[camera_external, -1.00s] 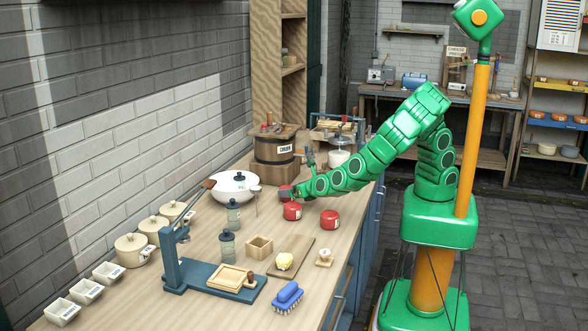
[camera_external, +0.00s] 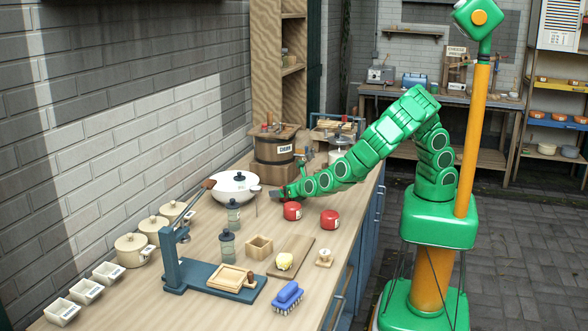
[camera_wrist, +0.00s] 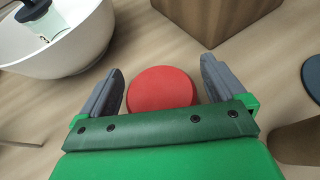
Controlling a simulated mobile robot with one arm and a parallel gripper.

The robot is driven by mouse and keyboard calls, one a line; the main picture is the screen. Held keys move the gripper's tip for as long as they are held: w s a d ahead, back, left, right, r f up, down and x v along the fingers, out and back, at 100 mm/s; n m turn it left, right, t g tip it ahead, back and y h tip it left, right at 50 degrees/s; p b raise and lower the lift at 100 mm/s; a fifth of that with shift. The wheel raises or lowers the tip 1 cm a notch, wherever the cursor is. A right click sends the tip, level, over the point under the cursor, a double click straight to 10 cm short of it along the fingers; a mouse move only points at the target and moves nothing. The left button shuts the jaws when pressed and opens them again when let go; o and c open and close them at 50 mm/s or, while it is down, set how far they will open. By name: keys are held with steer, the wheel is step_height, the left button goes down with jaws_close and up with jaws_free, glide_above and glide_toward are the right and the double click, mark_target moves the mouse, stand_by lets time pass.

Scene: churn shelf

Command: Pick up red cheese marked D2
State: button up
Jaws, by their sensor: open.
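In the wrist view, a round red cheese (camera_wrist: 161,88) lies between the two grey fingers of my open gripper (camera_wrist: 161,70), with a gap on each side. No mark shows on its top. In the external view, my gripper (camera_external: 277,195) is low over the table beside the white bowl, and the cheese between its fingers is hidden by my arm. Two other red cheeses stand on the table, one (camera_external: 292,212) just in front of my gripper and one (camera_external: 330,220) further right. Their labels are too small to read.
A white bowl (camera_external: 225,193) with a dark-lidded jar in or behind it stands left of my gripper, also in the wrist view (camera_wrist: 85,50). The churn's wooden base (camera_wrist: 220,18) is just beyond. Grey jars (camera_external: 227,246), a wooden box and a board stand nearer.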

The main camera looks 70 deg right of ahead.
steer(key=c, duration=1.2)
steer(key=shift+o, duration=0.2)
steer(key=shift+r, duration=0.15)
